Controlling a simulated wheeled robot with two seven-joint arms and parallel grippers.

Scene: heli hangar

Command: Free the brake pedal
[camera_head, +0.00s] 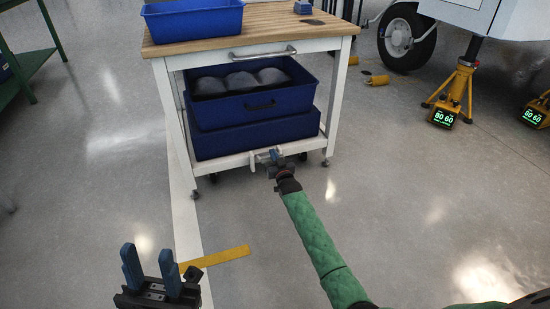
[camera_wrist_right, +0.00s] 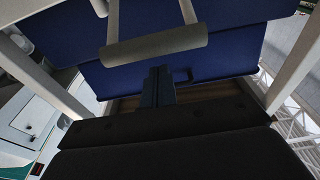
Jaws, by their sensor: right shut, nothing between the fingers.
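The cart (camera_head: 252,47) has a wooden top and white legs. A small pale tab (camera_head: 252,161) stands at the front of its lower shelf, beside my right gripper (camera_head: 268,158); it may be part of the brake pedal. In the right wrist view a grey bar (camera_wrist_right: 154,48) on two arms, possibly the pedal, crosses close in front of the blue bin. My right gripper's fingers (camera_wrist_right: 158,85) are together and empty, with the tips close to that bar; I cannot tell whether they touch. My left gripper (camera_head: 155,266) is open and empty above the floor at lower left.
Blue bins (camera_head: 255,135) fill the lower shelf, and another blue bin (camera_head: 195,20) stands on top. A drawer handle (camera_head: 263,54) juts from the front. Yellow jacks (camera_head: 457,90) and a wheel (camera_head: 405,37) are at right. Floor before the cart is clear except a yellow strip (camera_head: 218,257).

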